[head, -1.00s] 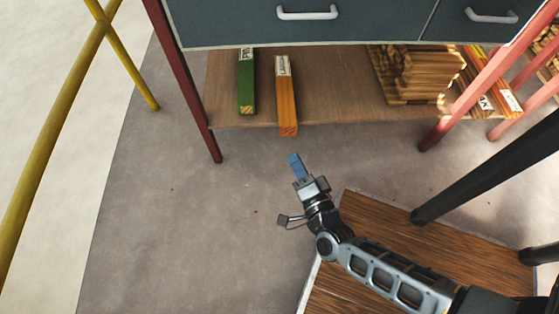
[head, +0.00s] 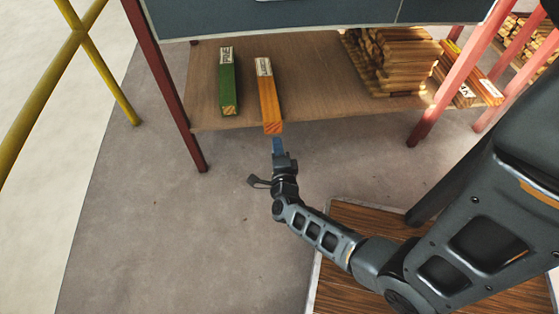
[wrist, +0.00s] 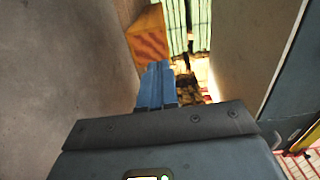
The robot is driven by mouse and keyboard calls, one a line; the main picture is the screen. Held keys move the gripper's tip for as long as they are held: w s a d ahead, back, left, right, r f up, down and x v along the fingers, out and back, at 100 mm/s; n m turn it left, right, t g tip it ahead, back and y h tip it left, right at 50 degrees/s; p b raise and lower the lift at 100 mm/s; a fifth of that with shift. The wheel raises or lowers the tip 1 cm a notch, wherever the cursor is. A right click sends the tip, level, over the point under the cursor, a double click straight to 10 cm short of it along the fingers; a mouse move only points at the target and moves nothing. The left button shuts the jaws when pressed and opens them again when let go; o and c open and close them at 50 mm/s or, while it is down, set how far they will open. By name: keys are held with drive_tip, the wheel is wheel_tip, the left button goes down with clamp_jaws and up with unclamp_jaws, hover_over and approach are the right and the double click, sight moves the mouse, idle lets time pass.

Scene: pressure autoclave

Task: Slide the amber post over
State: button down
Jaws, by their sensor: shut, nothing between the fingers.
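The amber post (head: 267,95) is an orange square wooden bar with a pale label near its far end. It lies on the low wooden shelf (head: 315,113), its near end at the shelf's front edge. My gripper (head: 278,142) has blue fingers, shut and empty, just in front of that near end. In the wrist view the closed fingers (wrist: 157,72) point at the post's striped end face (wrist: 147,40); I cannot tell whether they touch it.
A green post (head: 228,85) lies to the left of the amber one, with bare shelf between them. Stacked wood (head: 398,62) sits to the right. Red legs (head: 167,85) stand at the shelf's sides, and a blue-grey drawer unit (head: 300,14) hangs above.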

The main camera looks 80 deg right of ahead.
sight(274, 125)
drive_tip(key=b+x, duration=0.1)
drive_tip(key=x, duration=0.5)
drive_tip(key=shift+a, duration=0.1)
